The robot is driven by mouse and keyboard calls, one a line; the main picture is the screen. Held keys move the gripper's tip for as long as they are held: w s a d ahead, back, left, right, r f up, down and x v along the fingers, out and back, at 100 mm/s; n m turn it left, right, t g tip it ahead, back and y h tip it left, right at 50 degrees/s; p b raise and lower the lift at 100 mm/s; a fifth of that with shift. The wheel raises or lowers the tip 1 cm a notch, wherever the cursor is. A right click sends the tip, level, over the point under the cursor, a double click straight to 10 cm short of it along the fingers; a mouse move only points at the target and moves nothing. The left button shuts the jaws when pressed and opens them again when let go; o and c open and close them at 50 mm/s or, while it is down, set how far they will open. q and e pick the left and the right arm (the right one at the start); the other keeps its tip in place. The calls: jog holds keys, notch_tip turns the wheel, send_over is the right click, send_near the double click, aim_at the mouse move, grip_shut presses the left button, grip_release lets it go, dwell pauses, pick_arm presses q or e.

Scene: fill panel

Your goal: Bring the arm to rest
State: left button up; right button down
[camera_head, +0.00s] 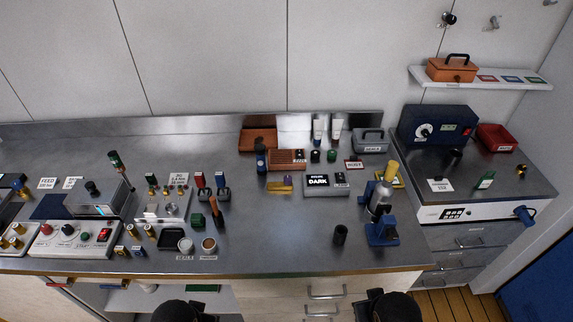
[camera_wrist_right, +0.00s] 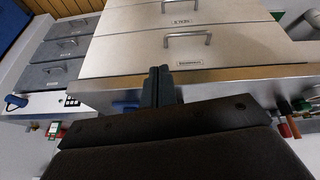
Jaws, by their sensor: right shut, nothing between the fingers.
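In the right wrist view my right gripper (camera_wrist_right: 160,70) shows its two dark fingers together, with nothing between them. The fingers stand in front of the bench's pale drawer fronts (camera_wrist_right: 125,50) and its metal edge; I cannot tell the exact gap. In the head view only two dark rounded parts of my own arms show at the bottom edge, in front of the bench. Neither gripper's fingers show there, and my left gripper is out of view.
The steel bench top (camera_head: 290,235) is crowded at left and along the back. A blue stand (camera_head: 382,232) and a dark cup (camera_head: 340,235) are near its right front. Drawer handles (camera_head: 326,294) stick out below the edge. The front middle top is mostly clear.

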pick_arm(q)
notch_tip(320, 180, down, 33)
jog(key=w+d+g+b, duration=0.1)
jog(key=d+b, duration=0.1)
jog(key=b, duration=0.6)
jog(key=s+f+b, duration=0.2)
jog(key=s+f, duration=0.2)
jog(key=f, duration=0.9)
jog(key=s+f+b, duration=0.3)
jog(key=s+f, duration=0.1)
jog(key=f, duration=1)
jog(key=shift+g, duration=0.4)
pick_arm(e)
jog(key=s+f+g, duration=0.1)
jog(key=s+f, duration=0.2)
jog(key=f, duration=1.8)
jog(key=s+a+f+g, duration=0.1)
jog(key=s+f, duration=0.2)
jog(key=f, duration=1.8)
jog(key=s+f+g, duration=0.1)
jog(key=s+f, duration=0.2)
jog(key=f, duration=1.7)
jog(key=shift+s+a+f, duration=0.2)
jog(key=shift+s+f, duration=0.2)
jog(key=shift+w, duration=0.1)
